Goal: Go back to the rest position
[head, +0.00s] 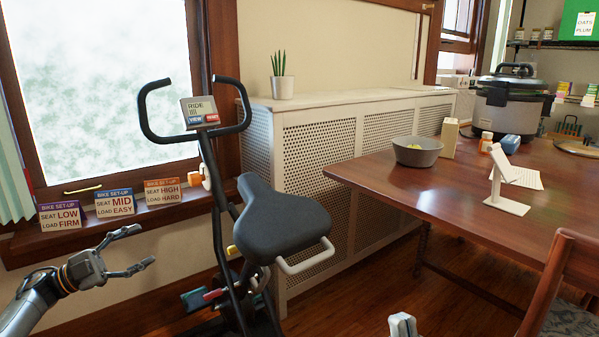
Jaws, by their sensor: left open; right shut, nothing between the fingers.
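My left gripper (143,246) is in the lower left of the head view, in front of the window sill and left of the exercise bike (285,222). Its fingers are spread with nothing between them. My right gripper (403,322) shows only as pale fingertips at the bottom edge, over the floor right of the bike. The tips are together and hold nothing. The rest of the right arm is out of view.
Three bike set-up cards (115,203) stand on the window sill. A wooden table (430,185) at right bears a grey bowl (417,152), bottles and a white stand (499,180). A chair (562,275) is at lower right. Floor (365,285) shows between bike and table.

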